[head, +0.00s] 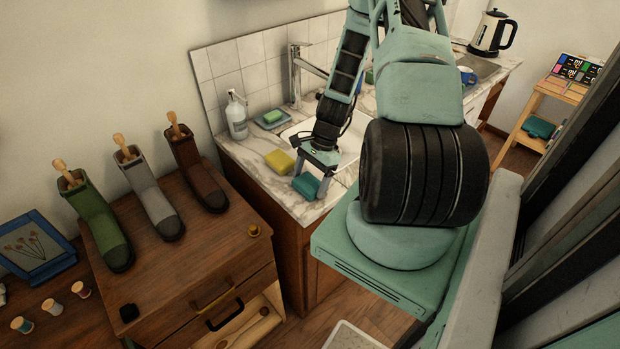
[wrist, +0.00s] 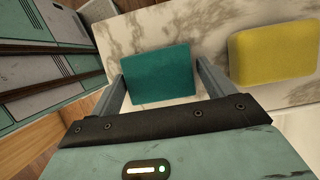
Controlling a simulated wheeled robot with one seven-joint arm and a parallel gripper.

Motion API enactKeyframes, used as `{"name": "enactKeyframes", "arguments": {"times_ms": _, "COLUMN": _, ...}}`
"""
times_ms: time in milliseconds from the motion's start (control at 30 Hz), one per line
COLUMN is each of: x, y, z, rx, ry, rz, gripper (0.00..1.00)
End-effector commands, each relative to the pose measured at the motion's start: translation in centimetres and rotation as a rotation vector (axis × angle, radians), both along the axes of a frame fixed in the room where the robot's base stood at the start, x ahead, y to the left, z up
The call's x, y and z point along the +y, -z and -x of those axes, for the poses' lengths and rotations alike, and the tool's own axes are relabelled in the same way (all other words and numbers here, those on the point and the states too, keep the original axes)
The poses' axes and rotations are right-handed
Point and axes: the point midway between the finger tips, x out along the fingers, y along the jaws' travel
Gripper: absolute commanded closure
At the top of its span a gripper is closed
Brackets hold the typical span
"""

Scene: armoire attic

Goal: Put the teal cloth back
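A teal cloth (head: 307,186), a folded block, lies at the front edge of the marble counter beside a yellow sponge-like block (head: 279,162). My gripper (head: 314,178) is low over the counter at the cloth, pointing down. In the wrist view the teal cloth (wrist: 157,75) shows between the two spread fingers of my gripper (wrist: 160,72), with a thin gap on the right side. Whether the left finger touches it, I cannot tell. The yellow block (wrist: 275,52) is to the right, outside the fingers.
A sink with a faucet (head: 296,75), a soap bottle (head: 237,115) and a green sponge on a dish (head: 273,117) are behind. Another teal item (head: 539,128) lies on a wooden stand (head: 530,105) at right. A wooden cabinet (head: 190,255) with several boots stands left.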

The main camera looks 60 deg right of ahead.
Motion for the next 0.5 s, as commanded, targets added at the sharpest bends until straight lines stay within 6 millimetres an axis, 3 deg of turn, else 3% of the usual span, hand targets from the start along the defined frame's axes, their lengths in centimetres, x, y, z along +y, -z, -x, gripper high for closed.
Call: {"name": "enactKeyframes", "arguments": {"times_ms": 500, "x": -0.5, "y": -1.0, "z": 0.0, "rx": -0.001, "ry": 0.000, "rz": 0.004, "gripper": 0.02}}
